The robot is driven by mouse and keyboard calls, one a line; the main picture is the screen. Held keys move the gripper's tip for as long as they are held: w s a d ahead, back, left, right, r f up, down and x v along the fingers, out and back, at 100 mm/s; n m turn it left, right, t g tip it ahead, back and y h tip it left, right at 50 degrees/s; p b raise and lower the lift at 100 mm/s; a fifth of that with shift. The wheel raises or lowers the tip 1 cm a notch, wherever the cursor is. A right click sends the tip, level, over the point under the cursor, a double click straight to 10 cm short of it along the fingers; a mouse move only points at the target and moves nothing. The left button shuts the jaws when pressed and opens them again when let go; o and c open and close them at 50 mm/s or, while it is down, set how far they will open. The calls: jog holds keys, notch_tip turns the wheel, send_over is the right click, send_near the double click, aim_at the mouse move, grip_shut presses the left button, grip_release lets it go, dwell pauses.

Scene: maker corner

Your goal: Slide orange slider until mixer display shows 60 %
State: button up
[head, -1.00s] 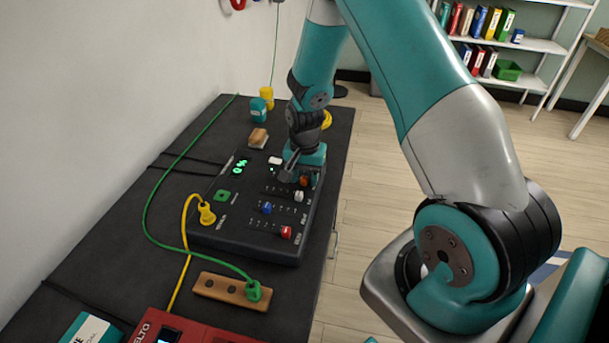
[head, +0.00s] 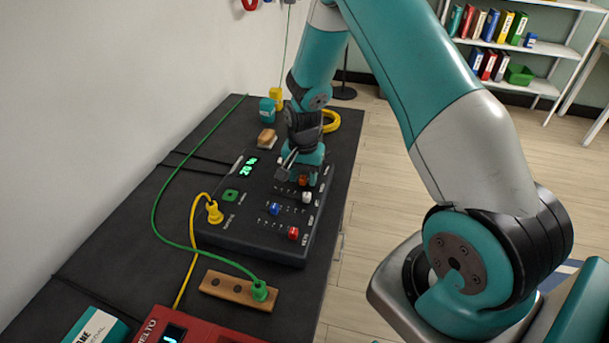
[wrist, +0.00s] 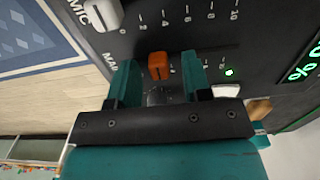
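The black mixer (head: 262,228) lies on the dark bench. Its green display (head: 250,167) is lit with digits too small to read surely; they look like 20 %. In the wrist view the display (wrist: 304,68) is cut off at the right edge. The orange slider (wrist: 157,66) stands toward the low end of its numbered scale. My gripper (wrist: 159,78) is open around it, one finger on each side, with the slider nearer the left finger. In the head view the orange slider (head: 303,181) shows just below my gripper (head: 299,175), whose fingertips are partly hidden.
A yellow plug (head: 214,212) and cable are on the mixer's left. A wooden socket block (head: 228,287) and a red device (head: 195,328) lie nearer. Open floor is to the right.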

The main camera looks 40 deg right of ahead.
aim_at(303, 176)
notch_tip(303, 176, up, 17)
jog(key=shift+r, duration=0.2)
dwell(0.5)
dwell(0.4)
jog(key=s+a+r+n+y, duration=0.1)
jog(key=s+a+r+n, duration=0.25)
jog(key=a, duration=0.25)
jog(key=s+a+r+n+y, duration=0.1)
jog(key=s+a+r+n, duration=0.25)
jog(key=a, duration=0.25)
jog(key=s+a+r+n+y, duration=0.1)
jog(key=s+a+n, duration=0.3)
jog(key=s, duration=0.4)
jog(key=s+a+r+n+y, duration=0.1)
jog(key=s+a+r+n, duration=0.1)
jog(key=s+a+n, duration=0.3)
jog(key=s+n+p, duration=0.1)
jog(key=s, duration=0.3)
jog(key=shift+s+a+r+n, duration=0.15)
jog(key=shift+s+r+n, duration=0.1)
jog(key=shift+n, duration=0.05)
